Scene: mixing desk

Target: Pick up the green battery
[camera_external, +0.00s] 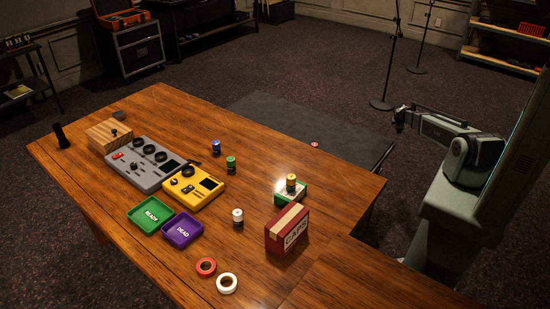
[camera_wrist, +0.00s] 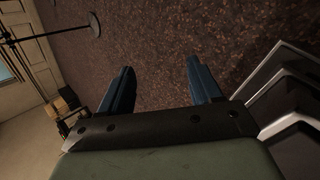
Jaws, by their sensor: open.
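The green battery (camera_external: 231,164) stands upright on the wooden table, just right of the yellow device and near a blue battery (camera_external: 216,147). My gripper (camera_external: 400,118) is off the table's far right side, well apart from the green battery. In the wrist view, the two dark blue fingers of my gripper (camera_wrist: 158,82) are spread with nothing between them. That view shows only floor and room, no battery.
Yellow (camera_external: 193,188) and grey (camera_external: 146,166) devices, green (camera_external: 150,216) and purple (camera_external: 182,230) trays and tape rolls (camera_external: 206,267) are on the table (camera_external: 110,255).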

